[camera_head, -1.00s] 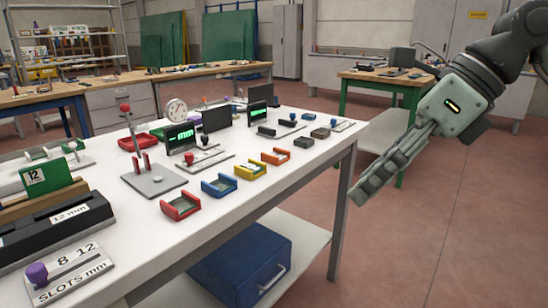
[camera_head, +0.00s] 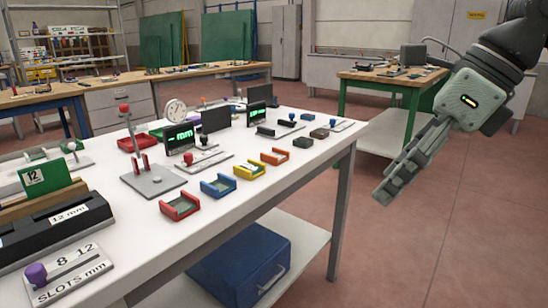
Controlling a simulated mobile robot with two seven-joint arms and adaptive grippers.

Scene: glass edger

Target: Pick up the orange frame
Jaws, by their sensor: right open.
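The orange frame (camera_head: 275,157) is a small open-sided tray lying flat on the white table (camera_head: 235,213), near its front edge. It sits at the far end of a row with the yellow frame (camera_head: 249,170), the blue frame (camera_head: 218,186) and the red frame (camera_head: 180,206). My right gripper (camera_head: 385,194) hangs off the table's right side, pointing down and left. It is open and empty, well apart from the orange frame. My left gripper is not in view.
A lever press (camera_head: 150,175), a dial gauge (camera_head: 175,111) and small displays (camera_head: 180,138) stand behind the frames. Dark blocks (camera_head: 303,142) lie right of the orange frame. A blue box (camera_head: 241,264) sits on the lower shelf. The floor at right is clear.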

